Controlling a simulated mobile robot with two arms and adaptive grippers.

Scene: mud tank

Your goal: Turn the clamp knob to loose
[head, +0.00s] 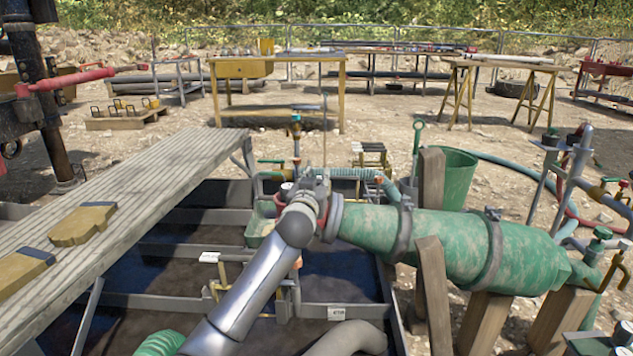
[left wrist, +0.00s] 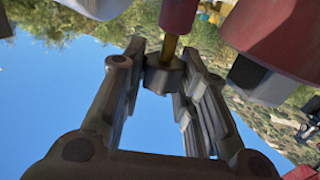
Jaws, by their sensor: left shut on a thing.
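A dark, faceted knob (left wrist: 163,76), which I take to be the clamp knob, sits on a short brass stem (left wrist: 169,47) below a dark red part (left wrist: 179,14) in the left wrist view. My left gripper (left wrist: 160,85) has one finger on each side of the knob and is shut on it. In the head view my left gripper (head: 316,184) is small, near the left end of the green mottled cylinder (head: 450,240), and my wrist hides the knob. I cannot read the knob's turn position. My right gripper is not in view.
A plank walkway (head: 130,190) with tan pieces (head: 82,224) runs along the left. Dark tank frames lie below my arm. Wooden posts (head: 433,290) prop the cylinder, and a green bucket (head: 458,175) stands behind it. Red bodies (left wrist: 270,35) crowd the wrist view's upper right.

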